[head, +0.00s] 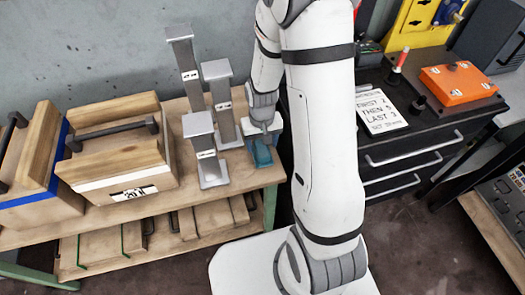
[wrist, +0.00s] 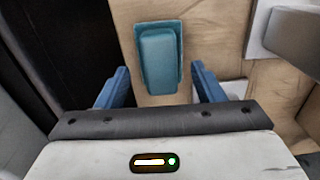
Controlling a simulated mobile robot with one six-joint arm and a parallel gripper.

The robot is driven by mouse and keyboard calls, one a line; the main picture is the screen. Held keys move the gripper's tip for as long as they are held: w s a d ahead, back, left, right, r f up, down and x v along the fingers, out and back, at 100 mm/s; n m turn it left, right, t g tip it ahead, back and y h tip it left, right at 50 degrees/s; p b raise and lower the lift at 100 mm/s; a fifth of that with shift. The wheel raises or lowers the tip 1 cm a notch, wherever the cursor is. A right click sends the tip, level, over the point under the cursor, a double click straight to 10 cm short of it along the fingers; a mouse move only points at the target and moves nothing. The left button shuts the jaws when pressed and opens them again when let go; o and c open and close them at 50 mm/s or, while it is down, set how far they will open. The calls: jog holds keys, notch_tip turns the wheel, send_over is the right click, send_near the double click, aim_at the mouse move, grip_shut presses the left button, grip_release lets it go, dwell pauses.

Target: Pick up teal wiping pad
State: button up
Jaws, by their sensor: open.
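The teal wiping pad (wrist: 158,58) lies on the wooden bench top near its edge, with a raised, narrower block along its middle. In the wrist view it sits between and just beyond the two blue fingers of my gripper (wrist: 160,88), which are apart with nothing between their tips. In the head view the pad (head: 261,154) shows at the bench's right end, partly hidden by my gripper (head: 262,140) above it. The height between the fingers and the pad is hard to tell.
Grey metal posts (head: 206,150) stand on the bench left of the pad. Wooden boxes with dark handles (head: 118,150) are further left. A dark gap lies beyond the bench's right edge, then a black drawer cabinet (head: 410,160) with a sign (head: 381,111) and an orange case (head: 458,83).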

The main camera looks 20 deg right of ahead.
aim_at(262, 148)
jog(key=shift+w+f, duration=0.1)
jog(key=shift+f, duration=1.6)
jog(key=shift+c, duration=0.3)
jog(key=c, duration=1.1)
